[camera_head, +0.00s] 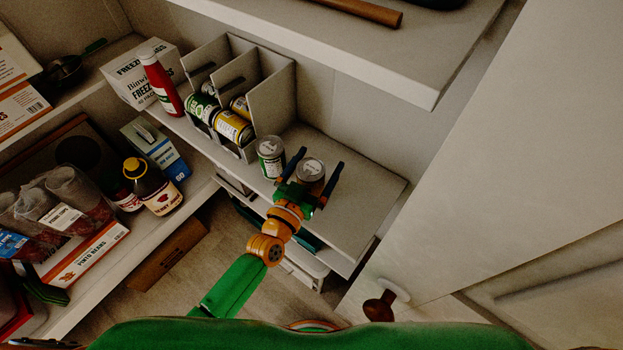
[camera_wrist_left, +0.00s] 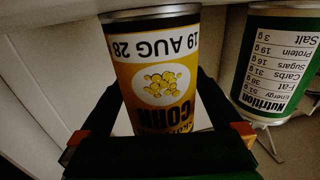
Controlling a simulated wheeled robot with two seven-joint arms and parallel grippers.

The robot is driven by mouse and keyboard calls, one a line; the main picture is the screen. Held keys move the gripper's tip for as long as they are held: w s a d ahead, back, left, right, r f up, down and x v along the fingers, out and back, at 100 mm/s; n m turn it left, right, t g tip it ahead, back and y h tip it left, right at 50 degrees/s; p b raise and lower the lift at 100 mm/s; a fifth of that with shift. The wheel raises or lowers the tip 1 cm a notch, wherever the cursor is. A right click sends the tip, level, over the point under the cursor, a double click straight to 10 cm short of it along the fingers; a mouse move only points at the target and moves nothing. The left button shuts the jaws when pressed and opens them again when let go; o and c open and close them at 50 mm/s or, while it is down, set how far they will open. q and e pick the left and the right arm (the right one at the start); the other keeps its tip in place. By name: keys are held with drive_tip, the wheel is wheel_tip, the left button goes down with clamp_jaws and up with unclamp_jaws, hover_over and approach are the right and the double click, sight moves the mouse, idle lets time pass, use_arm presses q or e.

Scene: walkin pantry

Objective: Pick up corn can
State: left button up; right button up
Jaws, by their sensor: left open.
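The corn can (camera_head: 310,168) stands upright on the lower right shelf. In the left wrist view the corn can (camera_wrist_left: 158,75) shows upside down, with a yellow label, a corn picture and the word CORN. My left gripper (camera_head: 319,158) is open, with one finger on each side of the can. The left wrist view also shows my left gripper (camera_wrist_left: 160,98) with its fingers flanking the can; I cannot tell if they touch it. My right gripper is not in view.
A green-labelled can (camera_head: 271,157) stands close to the left of the corn can; it also shows in the left wrist view (camera_wrist_left: 282,65). A grey divided rack (camera_head: 270,100) holding several cans stands behind. An upper shelf (camera_head: 400,75) overhangs. The shelf (camera_head: 372,185) to the right is bare.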

use_arm(q)
drive_tip(key=shift+s, duration=0.1)
drive_tip(key=shift+a, duration=0.1)
drive_tip(key=c, duration=0.4)
clamp_jaws()
